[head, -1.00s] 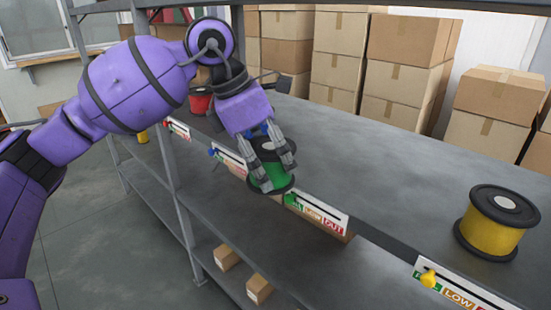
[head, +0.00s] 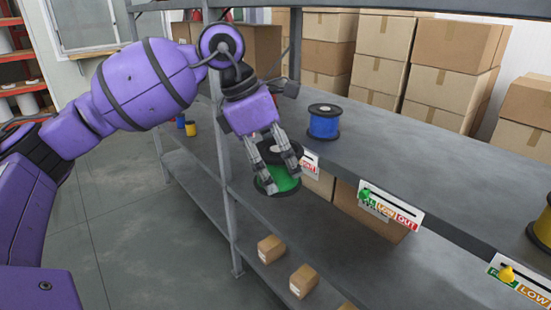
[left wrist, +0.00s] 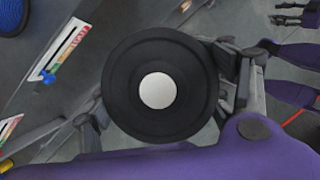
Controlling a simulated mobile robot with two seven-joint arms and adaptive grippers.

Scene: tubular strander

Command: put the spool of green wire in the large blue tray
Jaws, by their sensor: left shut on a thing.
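The spool of green wire (head: 285,179) has black flanges and hangs tilted in my left gripper (head: 279,172), in front of the upper shelf's edge. My left gripper is shut on it, with its fingers on either side. In the left wrist view the spool's round black flange (left wrist: 185,62) with a white hub fills the middle, between the fingers. The green wire is hidden there. My right gripper (left wrist: 284,13) shows small at the top right of the left wrist view, empty, with its fingers apart. No large blue tray is in view.
A blue spool (head: 323,122) and a yellow spool (head: 541,228) stand on the grey upper shelf (head: 400,165). Label strips with coloured sliders line its edge. A metal post (head: 222,150) stands just left of my gripper. Small cartons (head: 303,281) sit below. Floor at left is clear.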

